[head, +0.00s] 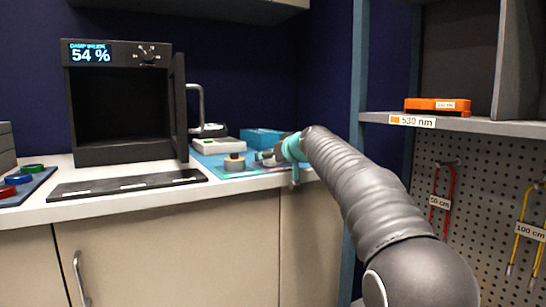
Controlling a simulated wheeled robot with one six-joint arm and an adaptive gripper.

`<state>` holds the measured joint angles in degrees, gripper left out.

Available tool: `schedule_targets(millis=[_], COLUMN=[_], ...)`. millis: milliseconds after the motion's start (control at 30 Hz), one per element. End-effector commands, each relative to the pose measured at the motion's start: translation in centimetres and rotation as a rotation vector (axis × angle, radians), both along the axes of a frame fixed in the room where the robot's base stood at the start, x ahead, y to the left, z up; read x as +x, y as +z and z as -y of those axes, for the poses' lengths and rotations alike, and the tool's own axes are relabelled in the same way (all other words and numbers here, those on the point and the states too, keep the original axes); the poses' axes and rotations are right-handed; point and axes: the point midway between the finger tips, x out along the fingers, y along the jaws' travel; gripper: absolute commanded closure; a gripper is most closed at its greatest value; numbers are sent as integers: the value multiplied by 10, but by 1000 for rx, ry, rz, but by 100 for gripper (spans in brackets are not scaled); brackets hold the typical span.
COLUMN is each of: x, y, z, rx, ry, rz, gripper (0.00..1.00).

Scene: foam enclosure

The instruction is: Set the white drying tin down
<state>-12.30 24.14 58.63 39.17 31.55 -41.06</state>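My arm reaches in from the lower right to the counter, and my gripper (266,157) is low over the blue mat near the counter's front edge. The gripper is small and partly hidden by its own wrist, so I cannot tell whether its fingers are open or shut, or on what. I cannot make out a white drying tin for certain. A small round pale piece with a dark top (234,163) stands on the mat just left of the gripper, apart from it.
A black cabinet (120,152) reading 54 % stands open at left, its door swung out to the right. A dark labelled strip (125,186) lies before it. A white device (218,146) and a blue box (262,138) sit behind the gripper. A shelf (460,124) is at right.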

Motion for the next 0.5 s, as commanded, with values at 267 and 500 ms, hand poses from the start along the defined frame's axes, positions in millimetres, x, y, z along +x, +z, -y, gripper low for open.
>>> schedule_targets(millis=[267, 500], x=[-22, -61], y=[10, 24], z=[14, 39], rx=[1, 0], ry=[-1, -2], rz=[3, 3], gripper=[17, 17])
